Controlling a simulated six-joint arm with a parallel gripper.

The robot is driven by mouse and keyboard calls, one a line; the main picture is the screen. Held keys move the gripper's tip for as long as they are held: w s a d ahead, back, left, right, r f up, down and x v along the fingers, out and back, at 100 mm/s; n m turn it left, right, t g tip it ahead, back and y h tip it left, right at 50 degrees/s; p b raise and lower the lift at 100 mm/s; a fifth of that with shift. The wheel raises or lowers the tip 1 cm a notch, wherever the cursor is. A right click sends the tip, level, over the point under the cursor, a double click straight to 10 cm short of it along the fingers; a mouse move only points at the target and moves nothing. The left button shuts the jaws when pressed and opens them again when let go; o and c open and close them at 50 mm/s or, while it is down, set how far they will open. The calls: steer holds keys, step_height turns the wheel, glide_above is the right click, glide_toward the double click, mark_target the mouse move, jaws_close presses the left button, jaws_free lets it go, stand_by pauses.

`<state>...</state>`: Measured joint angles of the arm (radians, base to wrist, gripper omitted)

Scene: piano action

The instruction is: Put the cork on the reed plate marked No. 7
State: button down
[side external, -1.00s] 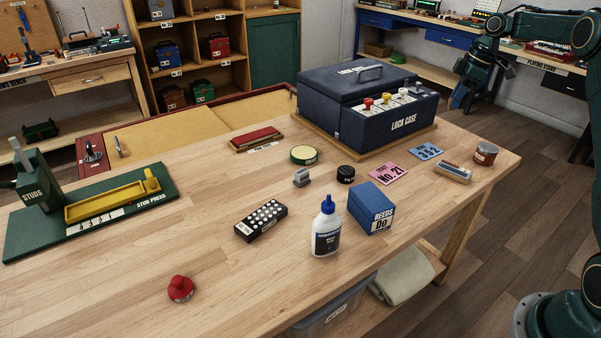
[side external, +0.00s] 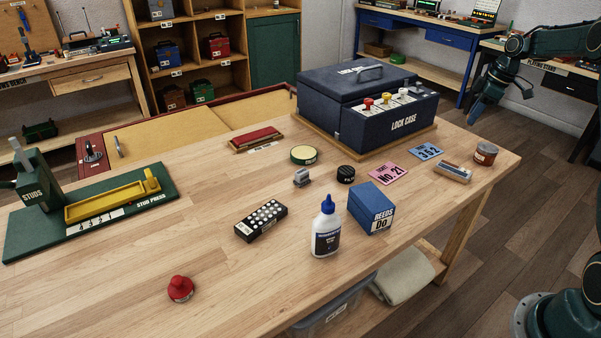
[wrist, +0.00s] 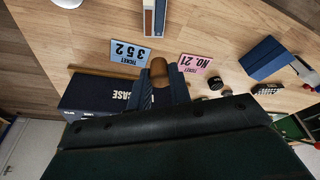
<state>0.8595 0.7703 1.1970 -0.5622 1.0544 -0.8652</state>
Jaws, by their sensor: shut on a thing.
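My gripper (side external: 477,118) hangs in the air beyond the bench's right end in the side external view. In the wrist view my gripper (wrist: 160,82) is shut on a brown cork (wrist: 159,69), whose rounded end shows between the fingers. The cork cannot be made out in the side external view. I see no plate marked No. 7. A blue box marked REEDS (side external: 371,208) stands near the bench's front edge.
The bench (side external: 215,255) holds a dark lock case (side external: 352,122), pink ticket No. 21 (side external: 387,174), blue ticket 352 (side external: 426,152), a brown jar (side external: 486,153), a glue bottle (side external: 326,228) and a green stud press (side external: 115,213). The front left is mostly clear.

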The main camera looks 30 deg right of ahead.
glide_above(452, 168)
steer(key=f, duration=1.1)
steer(key=shift+s+d, duration=0.4)
steer(key=shift+f, duration=2.15)
steer(key=c, duration=1.3)
jaws_free()
steer(key=shift+f, duration=0.1)
steer(key=v, duration=1.2)
steer(key=shift+d, duration=0.1)
